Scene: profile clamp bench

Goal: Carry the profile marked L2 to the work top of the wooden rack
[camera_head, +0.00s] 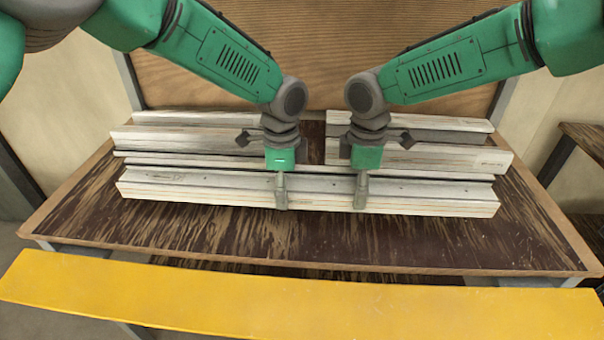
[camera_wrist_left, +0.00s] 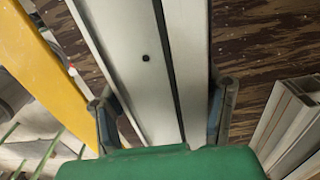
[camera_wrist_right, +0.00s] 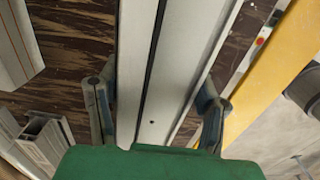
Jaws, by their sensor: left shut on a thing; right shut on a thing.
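A long pale aluminium profile (camera_head: 430,204) lies across the front of the row in the head view, with thin red lines on its front face. Its marking is too small to read. My left gripper (camera_head: 281,198) is shut on it left of its middle or near it; my right gripper (camera_head: 360,197) is shut on it to the right. In the left wrist view, the fingers (camera_wrist_left: 165,108) straddle the profile (camera_wrist_left: 135,60). In the right wrist view, the fingers (camera_wrist_right: 155,108) straddle it too (camera_wrist_right: 185,60). I cannot tell whether it touches the table.
Several shorter profiles (camera_head: 450,158) lie behind it on the dark wood-grained table (camera_head: 170,225). The table's front strip is clear. A yellow bar (camera_head: 300,305) runs across in front. A wooden rack or table (camera_head: 590,135) shows at the right edge, with a lower level. A wood panel stands behind.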

